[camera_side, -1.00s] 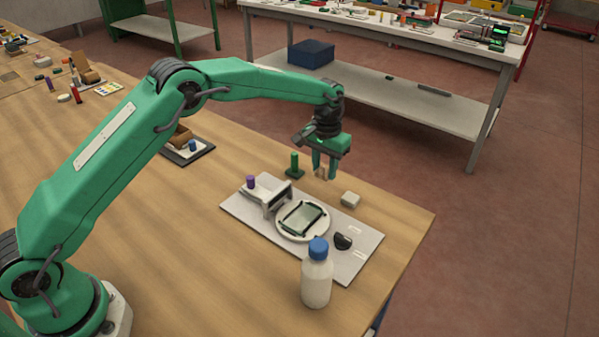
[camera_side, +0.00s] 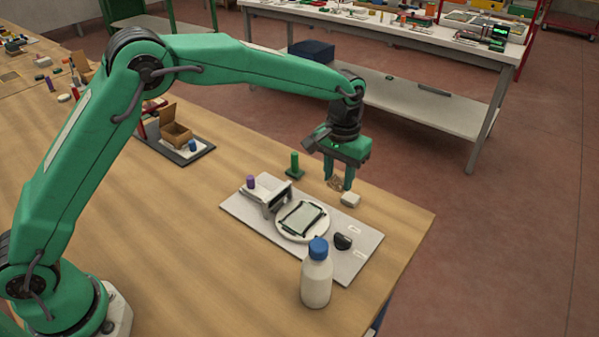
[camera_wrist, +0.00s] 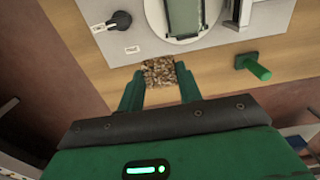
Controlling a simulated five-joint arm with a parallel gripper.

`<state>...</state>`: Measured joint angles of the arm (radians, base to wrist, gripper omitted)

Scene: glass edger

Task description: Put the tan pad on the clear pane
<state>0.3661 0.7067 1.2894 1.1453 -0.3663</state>
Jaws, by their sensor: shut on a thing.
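The tan pad (camera_wrist: 161,73) is a speckled, cork-like square between my gripper's fingertips (camera_wrist: 160,88) in the wrist view. In the side view my gripper (camera_side: 339,184) is shut on it, above the table's far edge, and the pad (camera_side: 333,182) is partly hidden by the fingers. The clear pane (camera_side: 303,218) lies flat on a round white holder (camera_side: 284,231) with dark strips along its edges. The pane also shows in the wrist view (camera_wrist: 184,16), cut off by the top edge, beyond the pad. The pad and pane are apart.
A small white block (camera_side: 350,200) is close to my gripper. A green peg (camera_side: 295,165) stands left of it. The grey board (camera_side: 345,265) bears a black knob (camera_side: 343,241) and a purple-capped bracket (camera_side: 268,198). A blue-capped bottle (camera_side: 317,277) stands in front.

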